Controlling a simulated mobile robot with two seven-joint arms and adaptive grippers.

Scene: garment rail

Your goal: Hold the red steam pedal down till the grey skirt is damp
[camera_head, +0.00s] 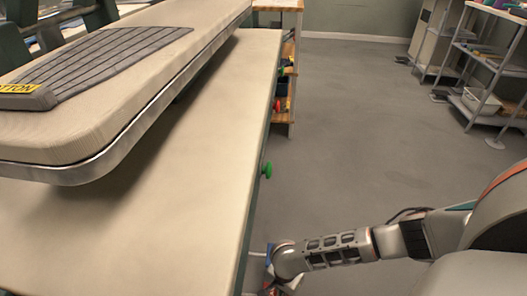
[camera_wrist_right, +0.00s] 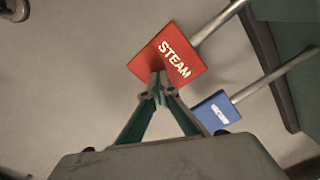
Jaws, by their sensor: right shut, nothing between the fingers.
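The red steam pedal (camera_wrist_right: 170,58), marked STEAM, shows in the right wrist view on a metal bar. My right gripper (camera_wrist_right: 162,88) is shut and empty, its fingertips at the pedal's near edge and overlapping it in the picture. I cannot tell how far down the pedal is. In the head view my right arm reaches low beside the table, with its gripper end (camera_head: 272,286) mostly hidden at the bottom edge. The grey pleated skirt (camera_head: 110,52) lies flat on the padded board (camera_head: 195,62); no dampness can be made out. My left gripper is not in view.
A blue pedal (camera_wrist_right: 218,112) sits just right of the red one. A pale lower table (camera_head: 190,190) lies under the board, with a green knob (camera_head: 267,170) on its side. Grey floor (camera_head: 370,110) is clear up to the shelves (camera_head: 485,65) at right.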

